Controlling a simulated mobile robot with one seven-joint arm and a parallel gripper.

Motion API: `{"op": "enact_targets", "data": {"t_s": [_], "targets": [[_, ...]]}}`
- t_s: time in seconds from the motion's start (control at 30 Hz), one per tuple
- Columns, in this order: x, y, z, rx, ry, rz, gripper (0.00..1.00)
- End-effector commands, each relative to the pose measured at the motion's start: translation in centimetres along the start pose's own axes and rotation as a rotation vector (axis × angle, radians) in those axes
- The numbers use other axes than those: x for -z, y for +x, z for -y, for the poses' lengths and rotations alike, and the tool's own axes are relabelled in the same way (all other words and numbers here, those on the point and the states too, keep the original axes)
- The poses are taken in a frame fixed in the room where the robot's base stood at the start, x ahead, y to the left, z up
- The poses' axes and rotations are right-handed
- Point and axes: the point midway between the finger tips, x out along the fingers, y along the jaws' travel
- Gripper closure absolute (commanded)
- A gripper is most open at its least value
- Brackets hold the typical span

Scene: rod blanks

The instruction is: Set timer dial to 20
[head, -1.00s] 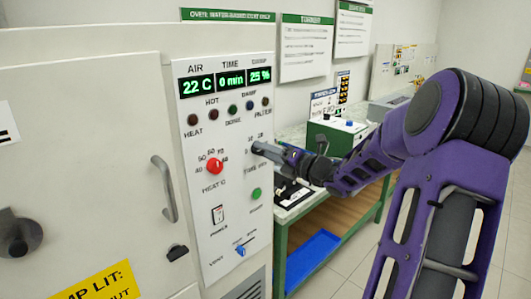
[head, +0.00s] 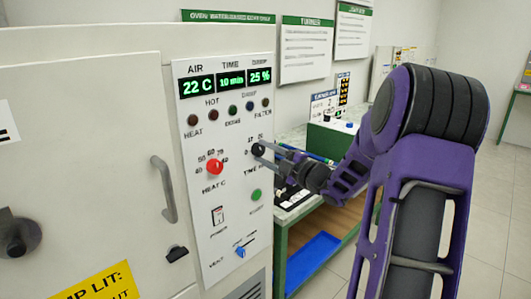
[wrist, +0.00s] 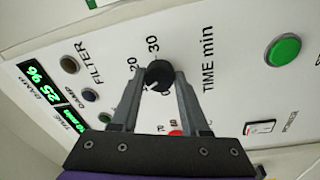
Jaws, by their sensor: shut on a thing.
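The black timer dial (head: 258,149) sits on the white control panel (head: 225,180), below the row of lamps. The display's TIME field (head: 231,79) reads 10 min, between AIR 22 C and DAMP 25 %. In the wrist view the dial (wrist: 158,74) stands between the two fingertips, with scale marks 20 and 30 beside it and "TIME min" printed to its right. My gripper (wrist: 159,80) is shut on the dial; in the head view the gripper (head: 266,152) reaches it from the right. The arm hides part of the panel's lettering there.
A red heat knob (head: 215,167) is left of the dial and a green button (head: 256,195) is below it. A blue vent knob (head: 240,251) is lower. The oven door handle (head: 165,188) stands out at left. A green-framed bench (head: 310,225) is behind my arm.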

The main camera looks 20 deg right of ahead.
Motion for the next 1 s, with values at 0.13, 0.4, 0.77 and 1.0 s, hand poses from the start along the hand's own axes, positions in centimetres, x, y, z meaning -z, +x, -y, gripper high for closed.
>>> {"op": "enact_targets", "data": {"t_s": [0.13,0.4,0.77,1.0], "targets": [[0.11,0.05,-0.09,-0.009,0.138,0.007,1.00],[0.18,0.02,-0.06,-0.023,0.394,0.023,1.00],[0.24,0.01,-0.02,-0.042,0.715,0.043,1.00],[0.26,-0.02,0.04,-0.051,0.868,0.052,1.00]]}}
